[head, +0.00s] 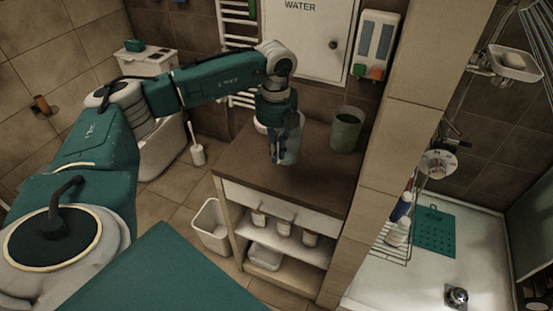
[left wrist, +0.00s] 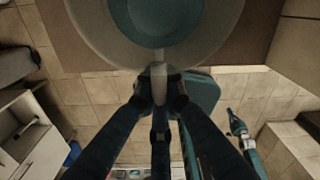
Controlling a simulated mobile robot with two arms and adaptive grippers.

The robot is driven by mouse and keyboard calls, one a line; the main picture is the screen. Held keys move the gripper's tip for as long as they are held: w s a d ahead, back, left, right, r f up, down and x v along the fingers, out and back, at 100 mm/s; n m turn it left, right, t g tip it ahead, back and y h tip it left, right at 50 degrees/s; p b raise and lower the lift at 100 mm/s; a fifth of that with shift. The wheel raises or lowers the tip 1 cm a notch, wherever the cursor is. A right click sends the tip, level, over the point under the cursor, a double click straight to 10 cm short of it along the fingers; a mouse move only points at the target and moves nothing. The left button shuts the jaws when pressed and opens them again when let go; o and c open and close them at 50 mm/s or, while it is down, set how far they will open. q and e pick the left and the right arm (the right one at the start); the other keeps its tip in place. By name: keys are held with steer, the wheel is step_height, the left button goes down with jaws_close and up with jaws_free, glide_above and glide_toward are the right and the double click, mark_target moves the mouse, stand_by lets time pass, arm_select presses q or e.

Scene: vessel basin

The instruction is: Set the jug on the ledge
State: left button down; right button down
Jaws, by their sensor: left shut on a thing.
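The brown top (head: 252,172) looks like the ledge. I cannot tell whether the jug touches it. What looks like my right gripper (left wrist: 236,122) is small in the left wrist view.
A grey-green cup (head: 347,130) stands on the cabinet top, near its right end. A tiled pillar (head: 385,150) borders that end. A white bin (head: 212,226) stands on the floor at the left. The front of the brown top is clear.

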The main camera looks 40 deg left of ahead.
arm_select(q)
step_height(320, 180, down, 4)
steer(key=shift+r+p, duration=0.2)
steer(key=shift+p, duration=0.15)
steer(key=c, duration=1.9)
jaws_free()
steer(key=shift+s, duration=0.15)
steer(key=shift+o, duration=0.3)
steer(key=shift+r, duration=0.35)
step_height(320, 180, up, 10)
steer(key=b, duration=0.3)
steer(key=shift+r, duration=0.65)
